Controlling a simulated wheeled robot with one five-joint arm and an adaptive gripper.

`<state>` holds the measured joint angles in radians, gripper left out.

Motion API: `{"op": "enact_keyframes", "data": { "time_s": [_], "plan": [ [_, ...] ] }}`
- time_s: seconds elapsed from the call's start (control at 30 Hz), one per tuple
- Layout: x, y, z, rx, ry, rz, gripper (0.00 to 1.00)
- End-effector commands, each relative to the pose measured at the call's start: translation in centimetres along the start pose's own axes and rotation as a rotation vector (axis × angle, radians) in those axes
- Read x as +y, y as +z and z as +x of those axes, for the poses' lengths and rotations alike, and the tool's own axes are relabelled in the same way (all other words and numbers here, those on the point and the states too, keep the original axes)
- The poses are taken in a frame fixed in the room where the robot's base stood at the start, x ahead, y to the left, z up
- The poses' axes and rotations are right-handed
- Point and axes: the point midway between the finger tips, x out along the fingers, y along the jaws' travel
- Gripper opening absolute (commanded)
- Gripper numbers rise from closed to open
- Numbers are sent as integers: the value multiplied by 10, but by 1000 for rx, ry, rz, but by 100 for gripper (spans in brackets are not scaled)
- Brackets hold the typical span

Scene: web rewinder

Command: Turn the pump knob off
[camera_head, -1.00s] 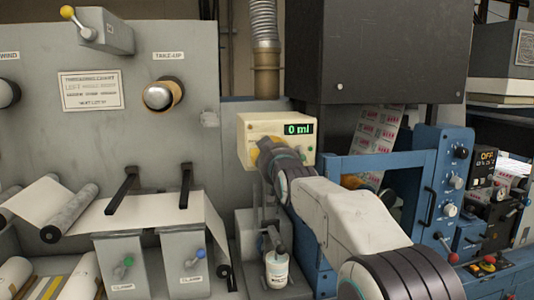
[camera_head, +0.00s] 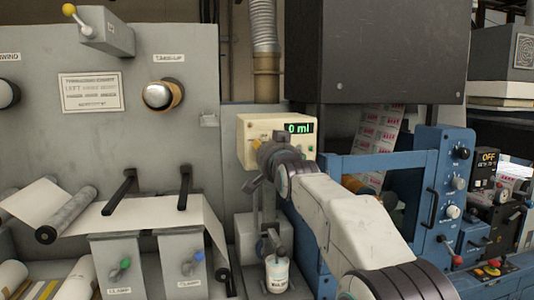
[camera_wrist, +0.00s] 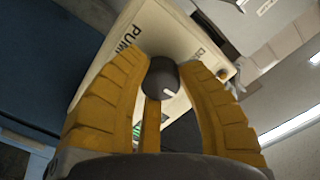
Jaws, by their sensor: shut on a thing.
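The cream pump box (camera_head: 245,128) stands near the middle of the head view, with a green display (camera_head: 299,128) reading "0 ml". In the wrist view the pump box (camera_wrist: 165,25) shows tilted, with part of the word "PUMP" on its face. The dark pump knob (camera_wrist: 163,78) has a white pointer mark and sits between the yellow fingers of my gripper (camera_wrist: 168,80). The fingers are closed on its sides. In the head view my gripper (camera_head: 257,144) is at the front of the box, and my wrist hides the knob.
A white cup (camera_head: 277,274) stands below the pump. A blue frame with a control panel (camera_head: 452,175) is to the right of my arm. Two grey clamp boxes (camera_head: 180,265) stand at lower left. A large dark housing (camera_head: 390,50) hangs above.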

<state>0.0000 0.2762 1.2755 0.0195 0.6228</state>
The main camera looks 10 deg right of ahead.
Motion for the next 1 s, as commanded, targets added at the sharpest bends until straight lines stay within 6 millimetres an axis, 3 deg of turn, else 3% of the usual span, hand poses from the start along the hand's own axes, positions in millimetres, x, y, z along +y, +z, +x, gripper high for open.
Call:
{"op": "enact_keyframes", "data": {
  "time_s": [0.63, 0.67, 0.93, 1.0],
  "plan": [
    [-1, 0, 0, 0, -1, 51, 2],
    [-1, 0, 0, 0, -1, 51, 36],
    [0, 0, 0, 0, -1, 50, 60],
    [0, 0, 0, 0, -1, 50, 60]
  ]
}}
